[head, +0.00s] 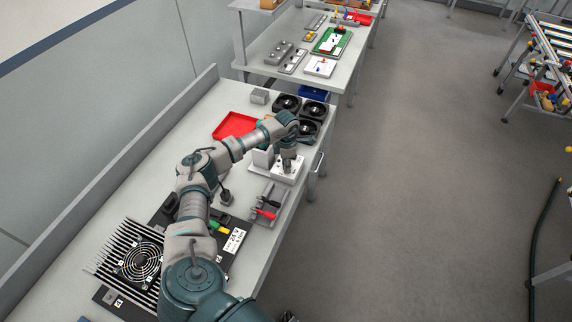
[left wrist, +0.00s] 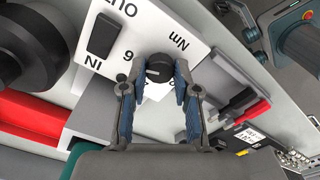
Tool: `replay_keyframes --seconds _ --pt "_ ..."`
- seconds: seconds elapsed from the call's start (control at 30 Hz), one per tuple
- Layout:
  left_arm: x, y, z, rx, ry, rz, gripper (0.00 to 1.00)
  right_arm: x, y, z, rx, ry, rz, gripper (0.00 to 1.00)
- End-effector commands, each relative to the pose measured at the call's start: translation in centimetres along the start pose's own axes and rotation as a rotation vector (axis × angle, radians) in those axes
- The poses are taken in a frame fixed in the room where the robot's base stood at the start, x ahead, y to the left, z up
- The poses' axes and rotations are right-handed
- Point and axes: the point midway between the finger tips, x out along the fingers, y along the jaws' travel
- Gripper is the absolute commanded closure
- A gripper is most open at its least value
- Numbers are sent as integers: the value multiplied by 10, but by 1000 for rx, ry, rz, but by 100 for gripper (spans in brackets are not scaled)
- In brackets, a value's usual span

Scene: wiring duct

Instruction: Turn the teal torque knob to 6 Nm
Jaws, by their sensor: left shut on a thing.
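The knob (left wrist: 159,68) looks dark, nearly black, in the left wrist view; I see no clear teal on it. It stands on a white panel (left wrist: 185,30) printed with "OUT", "IN", "Nm" and a 6 near the knob. A black switch (left wrist: 103,35) is beside it. My left gripper (left wrist: 160,88) has its two blue-padded fingers on either side of the knob, shut on it. In the head view the left gripper (head: 289,163) points down at the white unit (head: 258,171), covering the knob. The knob's exact pointer position is too small to read. My right gripper is not in view.
A grey tray (head: 257,215) with red and black tools lies just in front of the unit. A red tray (head: 236,126) and black fans (head: 313,109) lie behind it. A finned black fan unit (head: 139,262) is at the front left. The bench's right edge is close.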

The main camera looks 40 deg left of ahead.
Motion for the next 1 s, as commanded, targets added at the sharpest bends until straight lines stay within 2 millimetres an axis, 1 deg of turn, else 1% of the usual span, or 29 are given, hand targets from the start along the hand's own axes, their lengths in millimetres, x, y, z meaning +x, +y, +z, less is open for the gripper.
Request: replay_keyframes --seconds 0.33,0.37,0.4,0.43,0.47,0.73,0.8,0.87,0.97,1.0 --pt "1 -1 2 4 -5 1 100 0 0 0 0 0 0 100" --pt "1 -1 2 4 -5 1 65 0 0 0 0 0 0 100" --pt "1 -1 2 4 -4 0 55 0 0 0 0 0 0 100" --pt "1 -1 2 3 -3 0 47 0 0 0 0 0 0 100" --pt "1 -1 2 3 -3 0 45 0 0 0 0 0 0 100" --pt "-1 -2 0 2 -2 1 45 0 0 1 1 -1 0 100" --pt "-4 -1 1 2 -2 2 45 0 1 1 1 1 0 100" --pt "-10 -1 1 2 -3 2 45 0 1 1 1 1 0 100" --pt "-28 0 2 2 -3 3 45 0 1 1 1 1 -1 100" --pt "-36 0 2 3 -3 4 45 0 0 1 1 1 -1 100"
